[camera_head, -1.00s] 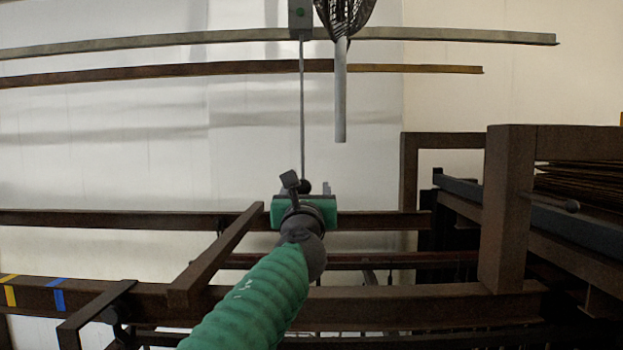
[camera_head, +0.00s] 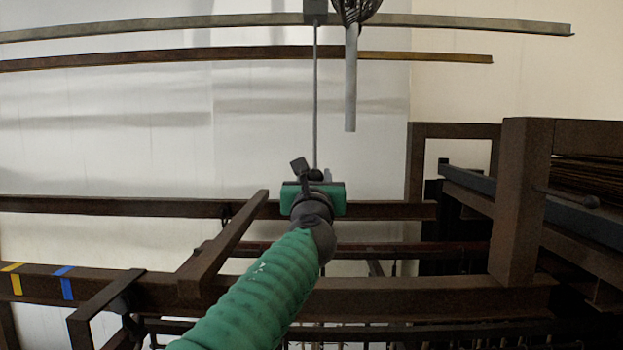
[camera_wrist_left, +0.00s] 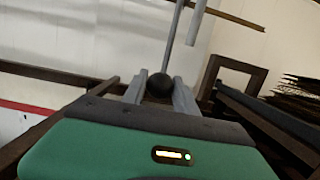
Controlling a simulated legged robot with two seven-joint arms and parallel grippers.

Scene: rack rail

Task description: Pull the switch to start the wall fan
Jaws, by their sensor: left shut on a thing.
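The pull switch is a grey box (camera_head: 316,12) at the top edge of the head view, partly cut off. A thin grey rod (camera_head: 315,100) hangs from it and ends in a dark ball (camera_head: 315,174). My left gripper (camera_head: 318,178) is shut on the ball, which also shows between the two grey fingers in the left wrist view (camera_wrist_left: 160,86). The wall fan (camera_head: 355,12) is a dark cage to the right of the box, mostly out of frame, with a grey pole (camera_head: 350,90) below it. My right gripper is not in view.
Two long rails (camera_head: 200,62) cross the pale wall. Brown beams (camera_head: 400,300) run below and around my left arm. A brown frame (camera_head: 520,200) with a stack of dark sheets stands at the right.

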